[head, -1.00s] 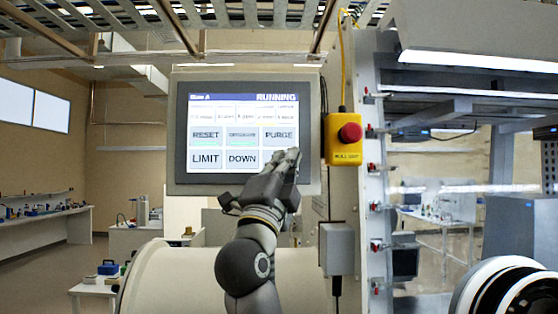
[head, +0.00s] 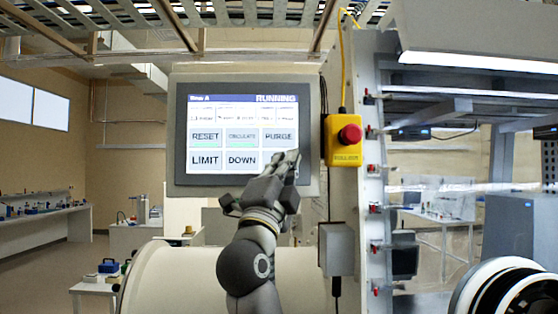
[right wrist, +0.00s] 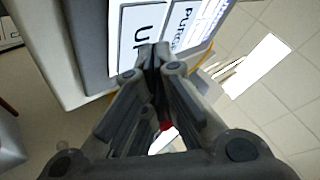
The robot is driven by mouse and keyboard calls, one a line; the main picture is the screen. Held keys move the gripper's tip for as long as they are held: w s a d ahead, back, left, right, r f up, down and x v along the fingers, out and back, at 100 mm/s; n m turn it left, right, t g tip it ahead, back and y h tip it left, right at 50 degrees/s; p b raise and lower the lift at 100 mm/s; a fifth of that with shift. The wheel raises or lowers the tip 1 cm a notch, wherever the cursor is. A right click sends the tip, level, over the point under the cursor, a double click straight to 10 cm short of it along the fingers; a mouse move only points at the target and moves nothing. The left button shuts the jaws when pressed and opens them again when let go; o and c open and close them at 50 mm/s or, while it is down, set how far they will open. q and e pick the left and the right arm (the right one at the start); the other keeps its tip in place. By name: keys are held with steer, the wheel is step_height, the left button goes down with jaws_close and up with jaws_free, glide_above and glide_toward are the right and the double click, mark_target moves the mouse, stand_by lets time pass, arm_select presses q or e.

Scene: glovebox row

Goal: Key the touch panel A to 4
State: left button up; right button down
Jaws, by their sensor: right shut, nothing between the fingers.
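The touch panel (head: 243,137) hangs in the middle of the head view, its screen lit. Its header reads RUNNING at the right and a panel name, seemingly ending in A, at the left. Below a row of small readings are the keys RESET, CIRCULATE, PURGE, LIMIT and DOWN. My right gripper (head: 288,156) is shut and empty, in front of the lower right key, which it hides. The right wrist view shows this key as UP (right wrist: 143,30), with the fingertips (right wrist: 154,54) at its edge. I cannot tell whether they touch the screen. My left gripper is not in view.
A yellow box with a red stop button (head: 349,134) is mounted just right of the panel. A grey box (head: 336,248) sits lower on the same post. A large pale cylinder (head: 180,280) lies below the panel. Benches stand at the far left.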

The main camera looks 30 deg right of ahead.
steer(key=shift+w+d+p, duration=0.15)
steer(key=shift+w+p, duration=0.15)
stand_by(0.6)
steer(key=shift+s, duration=0.1)
steer(key=shift+s+a+p, duration=0.25)
steer(key=shift+s+p, duration=0.05)
steer(key=shift+p, duration=0.05)
steer(key=shift+s+a, duration=0.2)
steer(key=shift+s, duration=0.1)
steer(key=s+a, duration=0.1)
steer(key=s+p, duration=0.1)
steer(key=s+a+p, duration=0.1)
steer(key=s, duration=0.1)
steer(key=shift+s+a, duration=0.1)
steer(key=shift+a, duration=0.2)
